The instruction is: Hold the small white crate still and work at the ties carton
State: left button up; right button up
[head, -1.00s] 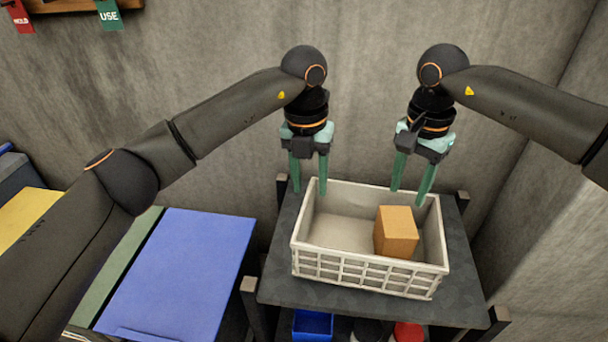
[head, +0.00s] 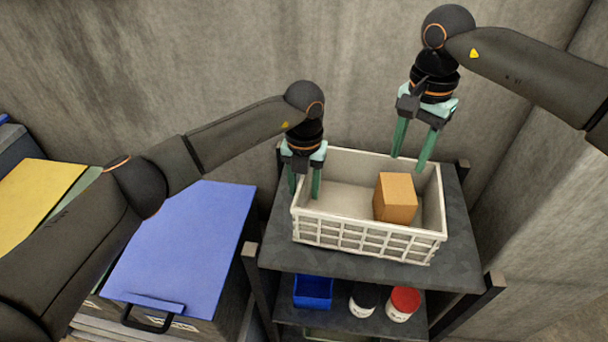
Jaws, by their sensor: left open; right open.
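The small white crate (head: 370,238) stands on the dark top shelf of a rack, with lattice walls and an open top. A plain orange-brown carton (head: 396,198) sits inside it, toward the right; no label shows on it. My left gripper (head: 304,194) is open at the crate's left end, its fingers pointing down, one on each side of the left wall as far as I can see. Whether they touch the wall I cannot tell. My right gripper (head: 408,164) is open and empty, above the crate's back right part, behind and above the carton.
The lower shelf holds a blue bin (head: 313,291), a dark-lidded jar (head: 363,299) and a red-lidded jar (head: 403,303). A blue-lidded box (head: 185,250) stands left of the rack. A concrete wall (head: 220,60) rises close behind. Bare shelf top (head: 460,225) shows right of the crate.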

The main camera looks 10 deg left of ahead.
pick_arm(q)
jog(key=shift+f, duration=0.1)
jog(key=shift+c, duration=0.3)
grip_shut()
dwell(1.8)
